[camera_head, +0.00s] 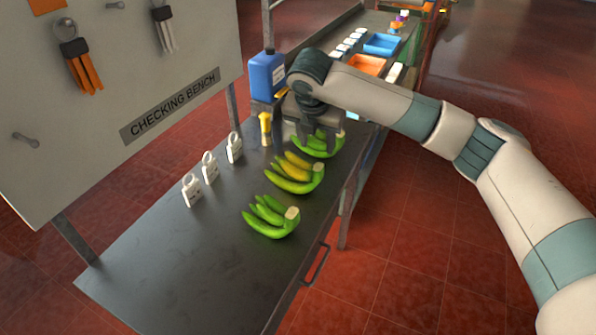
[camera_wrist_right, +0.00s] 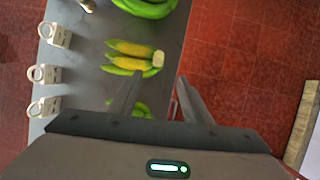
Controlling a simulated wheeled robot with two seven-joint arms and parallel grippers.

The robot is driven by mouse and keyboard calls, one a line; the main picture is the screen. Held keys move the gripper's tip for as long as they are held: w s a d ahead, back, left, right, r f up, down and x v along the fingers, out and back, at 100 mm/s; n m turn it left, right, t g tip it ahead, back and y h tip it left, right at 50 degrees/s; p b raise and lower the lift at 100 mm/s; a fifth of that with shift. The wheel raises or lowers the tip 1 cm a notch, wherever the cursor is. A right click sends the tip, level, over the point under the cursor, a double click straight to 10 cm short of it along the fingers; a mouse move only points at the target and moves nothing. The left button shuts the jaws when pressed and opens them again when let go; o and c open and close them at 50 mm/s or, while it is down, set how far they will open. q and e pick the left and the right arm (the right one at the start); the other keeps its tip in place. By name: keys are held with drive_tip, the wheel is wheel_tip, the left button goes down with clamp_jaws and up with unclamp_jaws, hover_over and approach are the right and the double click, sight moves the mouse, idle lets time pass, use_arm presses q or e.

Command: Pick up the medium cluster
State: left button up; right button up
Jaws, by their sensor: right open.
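Three banana clusters lie in a row on the dark bench: a green one nearest (camera_head: 269,218), a yellow-and-green one in the middle (camera_head: 298,174), and a green one farthest (camera_head: 316,147). Which is the medium one is hard to tell by size. My right gripper (camera_head: 319,139) is open and empty, held above the bench, and partly covers the farthest cluster in the head view. In the right wrist view, the yellow-and-green cluster (camera_wrist_right: 130,57) lies beyond the open fingers (camera_wrist_right: 160,82). A green cluster (camera_wrist_right: 142,109) is mostly hidden behind them. My left gripper is out of view.
Three white tags (camera_head: 210,167) stand along the left of the bench. A board (camera_head: 120,80) rises at the left. Blue (camera_head: 382,44) and orange (camera_head: 366,65) trays lie farther back. The near bench is clear.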

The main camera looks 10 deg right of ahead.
drive_tip(key=p, duration=0.2)
approach(318, 167)
drive_tip(key=f, duration=0.2)
drive_tip(key=shift+w+d+f, duration=0.3)
drive_tip(key=shift+d, duration=0.05)
drive_tip(key=p+x, duration=0.3)
drive_tip(key=x, duration=0.1)
drive_tip(key=shift+w+f, duration=0.3)
drive_tip(key=shift+f, duration=0.2)
drive_tip(key=shift+c, duration=0.2)
